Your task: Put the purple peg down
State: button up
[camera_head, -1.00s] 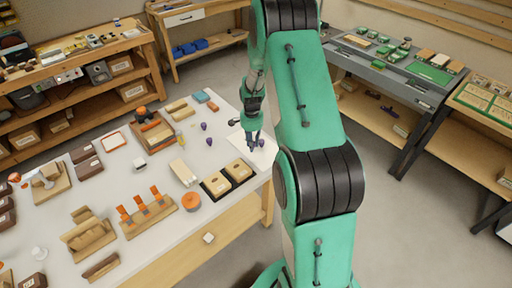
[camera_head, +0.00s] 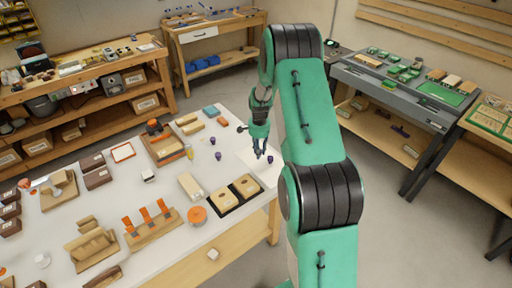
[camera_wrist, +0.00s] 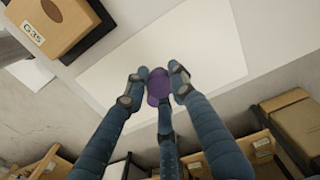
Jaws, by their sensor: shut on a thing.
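My gripper (camera_head: 263,151) is over the white sheet (camera_head: 249,165) at the right end of the bench. It is shut on the purple peg, which shows as a small dark purple spot (camera_head: 270,158) by the fingertips. In the wrist view, the peg (camera_wrist: 158,84) sits between the fingertips of my gripper (camera_wrist: 157,88), with the white sheet (camera_wrist: 225,40) behind it. I cannot tell whether the peg touches the sheet. Two more small purple pieces, one farther back (camera_head: 212,141) and one nearer (camera_head: 218,156), stand on the bench to the left.
A black tray (camera_head: 235,203) with two tan boxes lies in front of the sheet; its edge area shows in the wrist view beside a tan box (camera_wrist: 50,22). An orange round piece (camera_head: 198,215) and a pale block (camera_head: 190,187) stand left. A wooden tray (camera_head: 163,146) is farther back.

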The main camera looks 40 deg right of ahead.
jog(key=w+d, duration=0.1)
jog(key=w, duration=0.1)
jog(key=w+d+b, duration=0.1)
jog(key=w+d, duration=0.1)
jog(key=w, duration=0.1)
jog(key=w+d, duration=0.1)
jog(key=w, duration=0.2)
jog(key=shift+w+d+f, duration=0.2)
jog(key=shift+d+f, duration=0.05)
jog(key=shift+f, duration=0.15)
jog(key=shift+f+b, duration=0.75)
jog(key=shift+f, duration=1.05)
jog(key=shift+f, duration=0.1)
jog(key=o, duration=0.9)
jog(key=shift+c, duration=0.2)
notch_tip(320, 180, up, 12)
jog(key=p, duration=0.2)
jog(key=shift+p, duration=0.35)
